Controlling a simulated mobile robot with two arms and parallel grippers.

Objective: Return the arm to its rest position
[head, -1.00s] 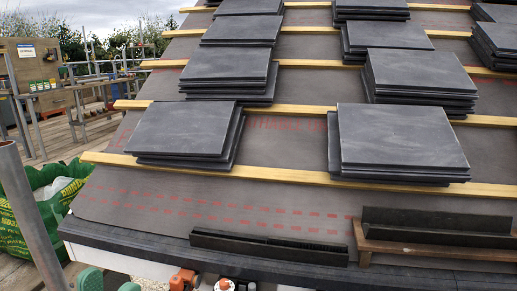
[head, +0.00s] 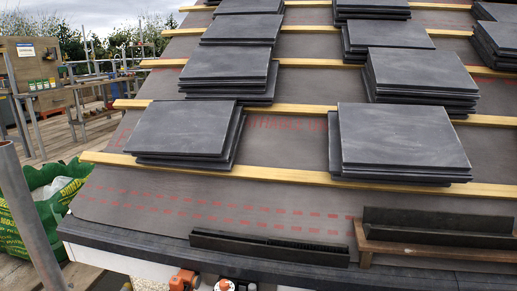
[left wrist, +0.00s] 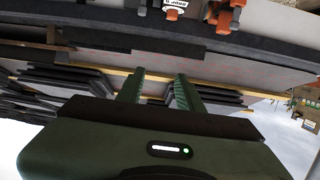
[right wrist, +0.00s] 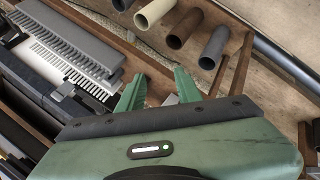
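My left gripper (left wrist: 160,82) shows in the left wrist view with its two green fingers apart and nothing between them. That view is upside down, with the roof and its slate stacks beyond the fingers. My right gripper (right wrist: 157,82) shows in the right wrist view, fingers apart and empty. Past it lie pipe pieces (right wrist: 188,28) and a grey slotted strip (right wrist: 70,50) on a wooden rack. The right gripper is out of the head view.
Dark slate stacks (head: 400,136) sit on the battened roof. Black strips (head: 268,248) lie near the eave (head: 150,250), and another black piece (head: 440,222) is on a wooden rest at right. Orange-topped items (head: 184,279) stand below the eave. A grey pole (head: 28,215) rises at left.

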